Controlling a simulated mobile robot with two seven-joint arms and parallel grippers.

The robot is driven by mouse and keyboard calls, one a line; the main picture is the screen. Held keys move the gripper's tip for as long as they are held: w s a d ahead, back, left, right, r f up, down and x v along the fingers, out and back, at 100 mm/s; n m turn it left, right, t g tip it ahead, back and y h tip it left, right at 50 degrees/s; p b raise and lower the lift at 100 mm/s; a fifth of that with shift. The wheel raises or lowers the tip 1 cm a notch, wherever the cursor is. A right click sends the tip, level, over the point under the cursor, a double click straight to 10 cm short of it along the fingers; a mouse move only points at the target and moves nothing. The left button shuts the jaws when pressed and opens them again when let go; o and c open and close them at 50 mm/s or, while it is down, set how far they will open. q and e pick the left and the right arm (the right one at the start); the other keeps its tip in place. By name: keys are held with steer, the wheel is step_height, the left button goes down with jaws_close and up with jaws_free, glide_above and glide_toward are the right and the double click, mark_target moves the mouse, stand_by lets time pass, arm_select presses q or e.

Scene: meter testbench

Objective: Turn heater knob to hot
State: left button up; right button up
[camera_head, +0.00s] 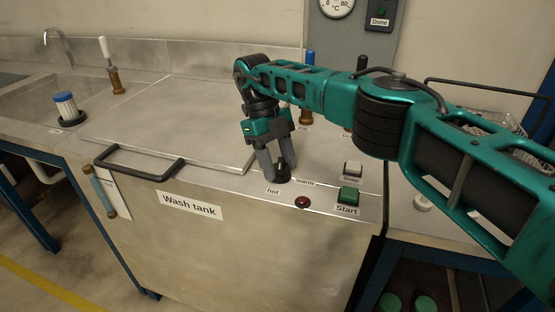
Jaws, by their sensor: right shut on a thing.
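The heater knob (282,179) is a small dark knob on the steel top near the front edge of the wash tank, with "hot" to its lower left and "warm" to its right. My right gripper (281,174) points down over the knob, its two grey fingers closed on it. The fingers hide most of the knob, so which label it points at cannot be told. My right arm comes in from the right across the panel. My left gripper is not in view.
A gauge (336,5) is on the post behind.

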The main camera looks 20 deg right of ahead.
steer(key=shift+m+y, duration=0.4)
steer(key=shift+m, duration=0.8)
steer(key=shift+d+f, duration=0.1)
steer(key=o, duration=1)
steer(key=shift+o, duration=0.2)
